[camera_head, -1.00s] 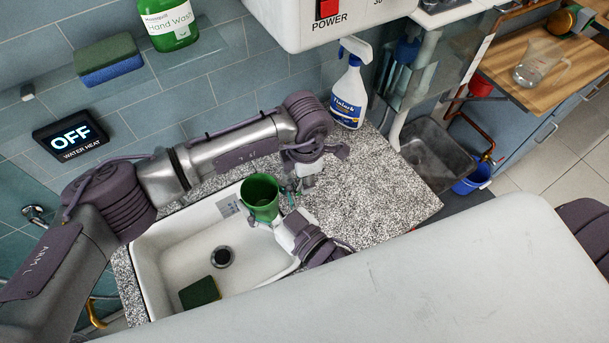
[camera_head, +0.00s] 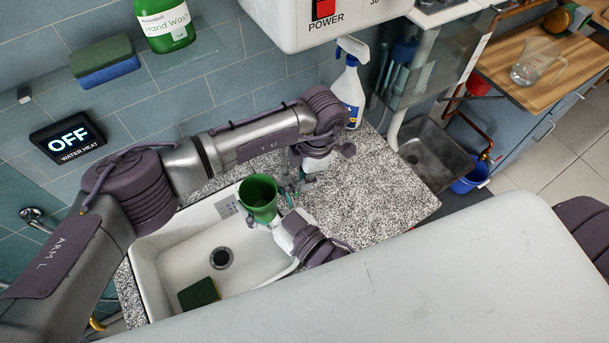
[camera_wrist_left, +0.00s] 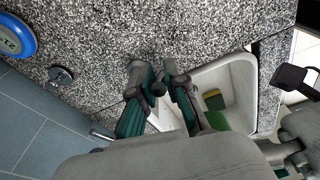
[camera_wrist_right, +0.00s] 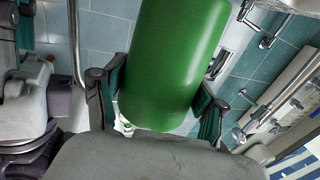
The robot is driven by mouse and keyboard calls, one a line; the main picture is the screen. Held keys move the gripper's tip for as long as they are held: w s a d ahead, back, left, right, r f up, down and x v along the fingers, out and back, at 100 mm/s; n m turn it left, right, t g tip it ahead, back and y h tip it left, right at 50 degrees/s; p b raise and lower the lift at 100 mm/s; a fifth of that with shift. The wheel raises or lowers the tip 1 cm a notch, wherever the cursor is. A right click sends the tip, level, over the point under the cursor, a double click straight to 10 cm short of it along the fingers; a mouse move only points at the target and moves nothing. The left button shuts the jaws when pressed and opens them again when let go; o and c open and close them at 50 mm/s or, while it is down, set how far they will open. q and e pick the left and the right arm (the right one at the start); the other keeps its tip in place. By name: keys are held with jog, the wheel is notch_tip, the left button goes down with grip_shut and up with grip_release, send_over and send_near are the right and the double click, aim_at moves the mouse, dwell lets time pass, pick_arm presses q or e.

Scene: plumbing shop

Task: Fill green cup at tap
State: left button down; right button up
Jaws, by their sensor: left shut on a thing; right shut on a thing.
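The green cup (camera_head: 259,196) is upright over the far right part of the white sink (camera_head: 146,270), its open top toward my head camera. My right gripper (camera_head: 279,221) is shut on it. The cup fills the middle of the right wrist view (camera_wrist_right: 170,60) between the two fingers, and part shows in the left wrist view (camera_wrist_left: 216,121). My left gripper (camera_head: 296,184) is just right of the cup, above the counter. I cannot make out the tap's spout or any water.
A green sponge (camera_head: 199,294) lies in the sink near the drain. A spray bottle (camera_head: 350,90) stands at the back of the speckled counter (camera_head: 385,190). The water heat display (camera_head: 68,138) on the wall reads OFF. The counter's right part is clear.

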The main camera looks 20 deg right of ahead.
pick_arm(q)
jog(key=c, duration=1.2)
grip_release()
notch_tip(320, 180, up, 12)
jog(key=d, duration=0.1)
jog(key=shift+d, duration=0.35)
jog(key=shift+s, duration=0.1)
